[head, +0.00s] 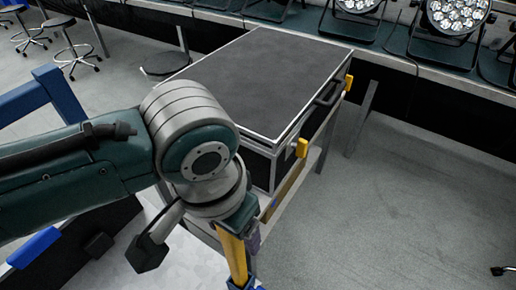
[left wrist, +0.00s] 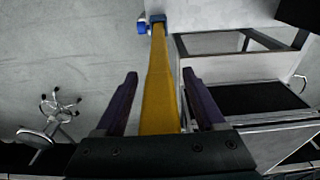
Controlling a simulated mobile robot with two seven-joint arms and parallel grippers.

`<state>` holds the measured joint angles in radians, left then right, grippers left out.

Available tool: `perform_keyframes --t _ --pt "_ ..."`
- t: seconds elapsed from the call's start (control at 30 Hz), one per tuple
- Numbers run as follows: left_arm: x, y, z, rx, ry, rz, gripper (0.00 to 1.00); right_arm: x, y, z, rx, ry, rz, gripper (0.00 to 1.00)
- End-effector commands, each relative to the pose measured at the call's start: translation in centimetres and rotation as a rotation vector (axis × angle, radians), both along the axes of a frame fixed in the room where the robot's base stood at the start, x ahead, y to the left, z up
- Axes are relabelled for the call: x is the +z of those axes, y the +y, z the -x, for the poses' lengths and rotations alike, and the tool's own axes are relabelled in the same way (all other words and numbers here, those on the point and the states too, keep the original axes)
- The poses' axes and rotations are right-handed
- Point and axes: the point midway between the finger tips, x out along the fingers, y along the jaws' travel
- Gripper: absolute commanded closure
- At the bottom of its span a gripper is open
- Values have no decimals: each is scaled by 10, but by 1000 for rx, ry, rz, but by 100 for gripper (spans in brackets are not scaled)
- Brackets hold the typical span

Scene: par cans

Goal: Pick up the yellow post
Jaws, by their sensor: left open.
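The yellow post (left wrist: 158,100) runs upward through the middle of the left wrist view, between the two dark purple fingers of my left gripper (left wrist: 160,76). The fingers stand apart with a visible gap on each side of the post. The post's far end meets a blue fitting (left wrist: 143,27). In the head view the yellow post (head: 234,258) shows at the lower middle, just below my left wrist. My left arm hides the rest of it there. My right gripper is in neither view.
A large black case (head: 265,75) with yellow latches sits on a metal-framed stand right behind my left wrist. Stage lights (head: 457,15) line a bench at the back. Stools (head: 72,50) stand at the far left. The floor (head: 420,200) on the right is mostly clear.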

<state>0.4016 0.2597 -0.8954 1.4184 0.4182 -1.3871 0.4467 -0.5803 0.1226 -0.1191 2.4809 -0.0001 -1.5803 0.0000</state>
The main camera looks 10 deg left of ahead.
Motion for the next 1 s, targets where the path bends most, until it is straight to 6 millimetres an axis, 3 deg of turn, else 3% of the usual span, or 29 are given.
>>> perform_keyframes --t 0.2,0.8,1.0 --pt "0 0 0 -1 -1 0 31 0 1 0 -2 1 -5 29" --pt "0 0 0 0 -1 1 98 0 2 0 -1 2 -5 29" --pt "1 0 -1 0 -2 2 100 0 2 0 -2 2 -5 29"
